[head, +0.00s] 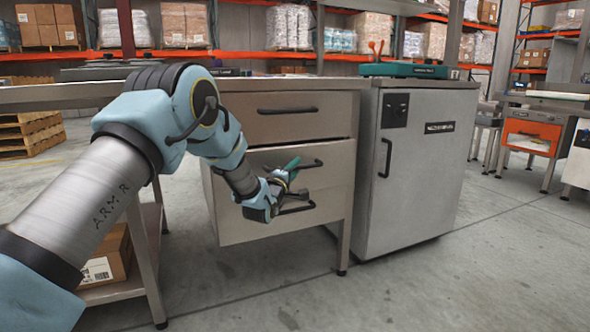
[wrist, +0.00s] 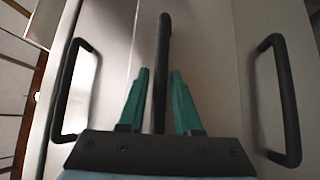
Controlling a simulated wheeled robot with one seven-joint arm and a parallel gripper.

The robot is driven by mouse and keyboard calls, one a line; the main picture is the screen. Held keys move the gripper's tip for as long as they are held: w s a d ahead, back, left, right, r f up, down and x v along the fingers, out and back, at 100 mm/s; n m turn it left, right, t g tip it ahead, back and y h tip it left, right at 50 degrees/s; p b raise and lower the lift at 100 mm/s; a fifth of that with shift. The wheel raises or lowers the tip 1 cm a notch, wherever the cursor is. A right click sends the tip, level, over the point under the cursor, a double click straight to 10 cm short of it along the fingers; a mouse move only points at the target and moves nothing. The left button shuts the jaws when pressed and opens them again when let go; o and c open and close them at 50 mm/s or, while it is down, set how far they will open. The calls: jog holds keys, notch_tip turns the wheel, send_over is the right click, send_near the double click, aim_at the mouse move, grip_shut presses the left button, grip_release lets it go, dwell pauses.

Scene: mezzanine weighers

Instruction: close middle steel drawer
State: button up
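The steel drawer cabinet (head: 345,125) has a stack of three drawers. The middle steel drawer (head: 335,183) seems to stand a little forward of the top drawer; my arm hides its left part, so how far is hard to tell. Its dark bar handle (head: 312,164) also shows in the wrist view (wrist: 163,60). My gripper (head: 292,170) is at this handle. In the wrist view its two green fingers (wrist: 160,78) stand on either side of the bar, with a narrow gap on each side. The fingers are open around the handle and not visibly gripping it.
The top drawer handle (head: 287,110) and bottom drawer handle (head: 297,209) lie above and below my gripper. A grey steel locker (head: 425,180) stands right of the cabinet. A table with a cardboard box (head: 108,262) on its lower shelf is at left. The front floor is clear.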

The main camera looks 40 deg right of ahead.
grip_shut()
dwell(1.1)
